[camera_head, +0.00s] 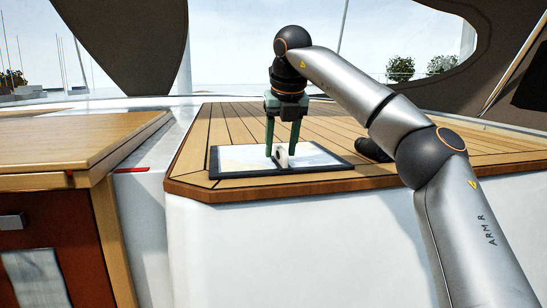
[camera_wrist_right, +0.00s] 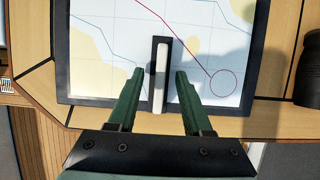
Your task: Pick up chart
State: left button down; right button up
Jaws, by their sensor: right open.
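The chart (camera_head: 235,158) is a flat sheet with a dark frame, lying on the planked wooden deck top near its front edge. An upright pale handle on a dark base (camera_head: 283,160) stands at its near side. My right gripper (camera_head: 281,155) points down over the chart with its green fingers apart on either side of the handle. In the right wrist view the chart (camera_wrist_right: 105,45) shows pale blue and yellow areas with a red line and circle. The handle (camera_wrist_right: 160,75) lies between the open fingertips, with a gap on both sides. My left gripper is out of view.
A dark rounded object (camera_head: 372,150) stands on the deck top (camera_head: 215,125) to the right of the chart, partly behind my right arm. A wooden cabinet (camera_head: 60,150) is at the left, past a white gap with a red strip (camera_head: 131,170).

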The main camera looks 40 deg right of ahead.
jog(key=shift+f, duration=0.2)
dwell(0.3)
grip_shut()
dwell(1.3)
